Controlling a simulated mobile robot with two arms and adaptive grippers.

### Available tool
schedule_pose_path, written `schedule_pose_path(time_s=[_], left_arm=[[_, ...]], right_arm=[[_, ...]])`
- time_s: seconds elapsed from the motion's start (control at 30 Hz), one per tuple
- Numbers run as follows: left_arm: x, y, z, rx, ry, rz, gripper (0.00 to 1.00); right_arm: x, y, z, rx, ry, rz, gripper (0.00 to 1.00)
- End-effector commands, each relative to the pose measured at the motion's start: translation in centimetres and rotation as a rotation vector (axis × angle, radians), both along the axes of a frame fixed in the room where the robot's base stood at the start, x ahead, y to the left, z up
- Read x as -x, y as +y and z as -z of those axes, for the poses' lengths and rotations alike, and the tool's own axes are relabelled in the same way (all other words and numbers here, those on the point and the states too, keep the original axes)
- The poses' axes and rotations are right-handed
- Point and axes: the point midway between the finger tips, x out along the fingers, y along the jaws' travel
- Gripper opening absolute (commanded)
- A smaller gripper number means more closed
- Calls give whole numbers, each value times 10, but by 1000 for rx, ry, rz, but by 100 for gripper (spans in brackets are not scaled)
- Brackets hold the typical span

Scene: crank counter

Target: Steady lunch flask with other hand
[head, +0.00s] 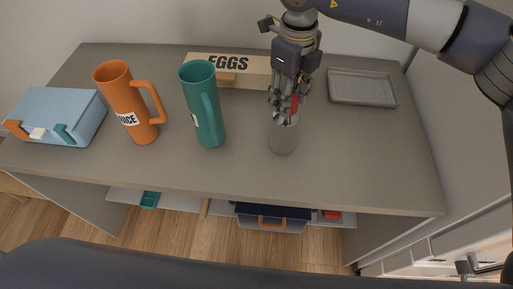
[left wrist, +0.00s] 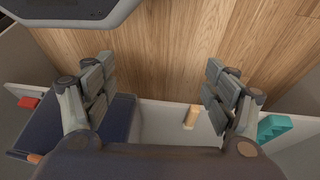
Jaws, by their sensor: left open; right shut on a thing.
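A grey cylinder, which I take to be the lunch flask (head: 284,138), stands upright on the counter right of the middle. My right gripper (head: 287,108) comes down from above and is shut on its upper part. The fingers hide most of the flask's top, and a bit of red shows between them. My left gripper (left wrist: 156,95) is open and empty in the left wrist view. It is over the wood floor and the low shelf, away from the flask, and does not show in the head view.
On the counter (head: 350,165) stand an orange juice jug (head: 122,98), a teal jug (head: 203,110), a light blue box (head: 62,113), an egg carton (head: 228,66) and a grey tray (head: 362,88). The counter's front right is clear. A dark bin (head: 272,214) sits on the shelf below.

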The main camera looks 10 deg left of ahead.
Motion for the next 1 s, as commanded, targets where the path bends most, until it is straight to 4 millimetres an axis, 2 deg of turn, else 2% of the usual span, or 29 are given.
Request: schedule_pose_path(time_s=[0.03,0.2,0.3,0.4,0.47,0.6,0.77,0.8,0.87,0.9,1.0], left_arm=[[-25,-11,-14,56,-69,-32,78],[-92,-60,-74,315,-263,-154,78],[-119,-93,-116,502,-342,-215,78],[-136,-127,-163,710,-389,-271,78],[-142,-147,-192,842,-399,-302,78],[-144,-191,-264,1172,-368,-377,78],[-132,-232,-350,1573,-232,-463,78],[-127,-240,-372,1674,-181,-484,78],[-121,-247,-407,1827,-96,-521,78],[-119,-250,-431,1926,-36,-553,78],[-127,-244,-482,2117,74,-659,78]], right_arm=[[0,0,0,0,0,0,23],[0,0,0,0,0,0,23],[0,0,0,0,0,0,23],[0,0,0,0,0,0,23],[0,0,0,0,0,0,23],[0,0,0,0,0,0,23],[0,0,0,0,0,0,23],[0,0,0,0,0,0,23],[0,0,0,0,0,0,23],[0,0,0,0,0,0,23],[0,0,0,0,0,0,23]])
